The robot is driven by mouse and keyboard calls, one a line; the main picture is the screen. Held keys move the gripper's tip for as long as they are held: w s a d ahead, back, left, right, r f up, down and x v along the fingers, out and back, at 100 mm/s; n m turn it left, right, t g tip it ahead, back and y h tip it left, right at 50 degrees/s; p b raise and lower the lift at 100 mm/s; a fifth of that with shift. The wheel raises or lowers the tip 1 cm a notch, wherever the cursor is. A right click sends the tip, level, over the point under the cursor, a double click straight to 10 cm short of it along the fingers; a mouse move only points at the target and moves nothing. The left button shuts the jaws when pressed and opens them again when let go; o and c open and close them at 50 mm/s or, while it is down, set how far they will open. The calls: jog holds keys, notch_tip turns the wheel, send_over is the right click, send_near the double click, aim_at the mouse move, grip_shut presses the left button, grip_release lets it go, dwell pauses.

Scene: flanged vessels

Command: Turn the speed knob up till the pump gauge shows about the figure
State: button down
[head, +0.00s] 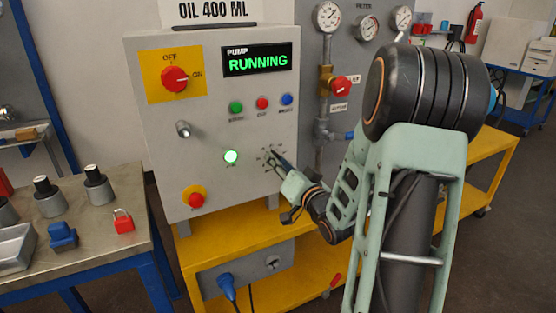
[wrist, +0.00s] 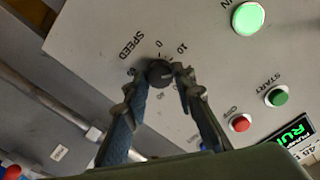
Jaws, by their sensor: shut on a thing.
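The black speed knob (wrist: 159,73) is in the wrist view, on the grey panel by the word SPEED and a printed scale. My gripper (wrist: 158,78) is shut on it, one finger on each side. In the head view my gripper (head: 277,158) is at the panel's lower right, and it hides most of the knob. Round white gauges stand at the top: a left one (head: 327,16), a middle one (head: 368,28) and a right one (head: 402,18). Which is the pump gauge I cannot tell, and their figures are too small to read. The pump display (head: 257,62) reads RUNNING in green.
The panel also carries a red switch (head: 175,79), a lit green lamp (head: 231,157), small coloured buttons and a red stop button (head: 194,196). A red valve handle (head: 342,87) is on the pipe to the right. A bench (head: 95,250) with a red padlock stands at left.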

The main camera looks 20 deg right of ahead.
jog(key=shift+m, duration=0.3)
jog(key=c, duration=1.6)
grip_release()
jog(key=shift+s, duration=0.1)
jog(key=s, duration=0.7)
jog(key=shift+s+d, duration=0.15)
jog(key=shift+s, duration=0.05)
